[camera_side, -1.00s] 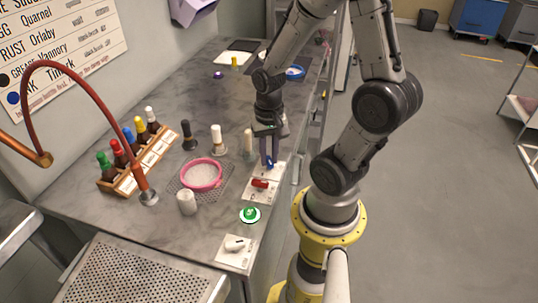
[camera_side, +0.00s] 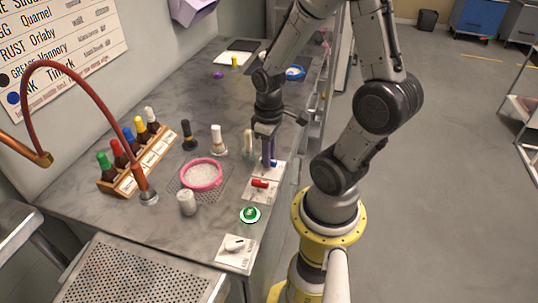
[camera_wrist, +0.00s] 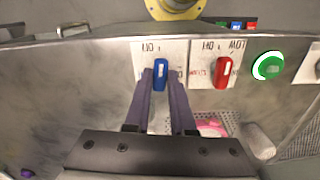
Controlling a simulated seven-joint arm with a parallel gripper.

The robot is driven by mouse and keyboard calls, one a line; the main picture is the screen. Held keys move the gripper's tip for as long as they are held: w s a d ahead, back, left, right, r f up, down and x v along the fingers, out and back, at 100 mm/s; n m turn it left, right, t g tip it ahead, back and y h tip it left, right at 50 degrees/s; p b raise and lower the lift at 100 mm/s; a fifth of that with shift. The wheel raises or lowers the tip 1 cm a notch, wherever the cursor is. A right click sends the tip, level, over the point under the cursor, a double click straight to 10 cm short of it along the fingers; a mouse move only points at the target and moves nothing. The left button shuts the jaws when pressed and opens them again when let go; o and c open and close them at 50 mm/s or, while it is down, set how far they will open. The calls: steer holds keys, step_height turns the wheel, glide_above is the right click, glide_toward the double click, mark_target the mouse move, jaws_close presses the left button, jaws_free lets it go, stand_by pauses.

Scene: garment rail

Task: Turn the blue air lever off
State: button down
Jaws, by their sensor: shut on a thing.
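The blue air lever (camera_wrist: 160,76) stands on a white plate (camera_wrist: 150,50) with printed lettering, at the work table's edge. In the wrist view the lever lies between the two purple fingers of my gripper (camera_wrist: 160,80), which are shut on it. The lever runs roughly up and down in that view. In the side view my gripper (camera_side: 268,164) points down at the plate, and a bit of the blue lever (camera_side: 274,164) shows to the right of the fingers. The fingers hide part of the lever and plate.
A red lever (camera_side: 260,184) on its own plate sits close by, then a green button (camera_side: 250,214) and a white switch (camera_side: 235,244). A pink-rimmed dish (camera_side: 201,174) and several bottles stand to the left. The table's far middle is mostly clear.

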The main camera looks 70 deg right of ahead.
steer(key=shift+r+n, duration=0.1)
steer(key=shift+n, duration=0.5)
steer(key=c, duration=0.8)
jaws_free()
steer(key=shift+o, duration=0.2)
step_height(320, 180, up, 14)
steer(key=shift+a+n, duration=0.1)
steer(key=shift+n, duration=0.2)
